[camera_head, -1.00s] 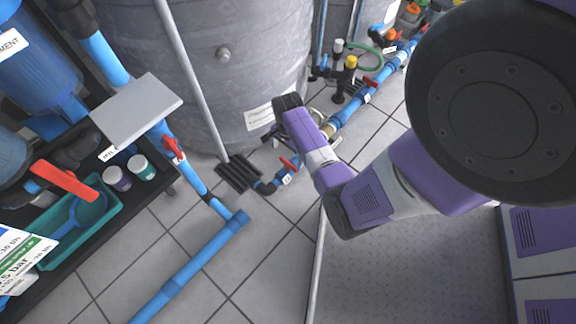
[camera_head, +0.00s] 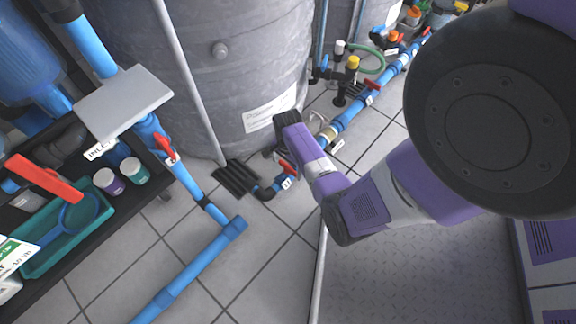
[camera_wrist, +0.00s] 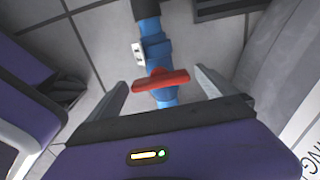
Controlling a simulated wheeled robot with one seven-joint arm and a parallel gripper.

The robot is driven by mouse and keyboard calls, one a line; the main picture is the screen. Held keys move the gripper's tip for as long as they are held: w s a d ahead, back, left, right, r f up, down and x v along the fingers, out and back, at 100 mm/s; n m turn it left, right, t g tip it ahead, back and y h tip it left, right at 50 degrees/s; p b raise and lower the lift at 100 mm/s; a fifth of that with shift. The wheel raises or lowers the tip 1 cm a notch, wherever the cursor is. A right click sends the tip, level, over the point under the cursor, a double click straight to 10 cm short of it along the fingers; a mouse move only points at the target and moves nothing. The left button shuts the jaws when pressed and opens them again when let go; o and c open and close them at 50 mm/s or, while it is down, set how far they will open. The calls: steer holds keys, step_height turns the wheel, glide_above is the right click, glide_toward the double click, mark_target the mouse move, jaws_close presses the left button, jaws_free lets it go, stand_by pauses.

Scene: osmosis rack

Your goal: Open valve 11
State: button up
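A valve with a red bar handle (camera_wrist: 162,80) sits on a blue pipe in the wrist view. A small white tag (camera_wrist: 138,54) with unclear marks is beside it. My gripper (camera_wrist: 160,92) is open, with one finger on each side of the handle and visible gaps to both. The handle lies crosswise to the pipe. In the head view, a red-handled valve (camera_head: 288,168) with a white tag (camera_head: 287,183) is on the floor pipe just below my wrist. My fingers are mostly hidden there by my own arm.
A large grey tank (camera_head: 215,80) stands close behind the valve. Other red-handled valves are on the left pipe (camera_head: 165,148) and on the pipe further back (camera_head: 372,86). A black rack with a teal tray (camera_head: 50,245) is at left.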

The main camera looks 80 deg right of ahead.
steer(key=c, duration=1.1)
steer(key=shift+c, duration=0.2)
steer(key=n+p, duration=0.3)
steer(key=n, duration=0.1)
steer(key=shift+r, duration=0.15)
steer(key=n+p, duration=0.2)
steer(key=n, duration=0.2)
steer(key=n+p, duration=0.1)
steer(key=n, duration=0.8)
steer(key=shift+f+n+p, duration=0.2)
steer(key=shift+n+p, duration=0.15)
steer(key=shift+n, duration=0.05)
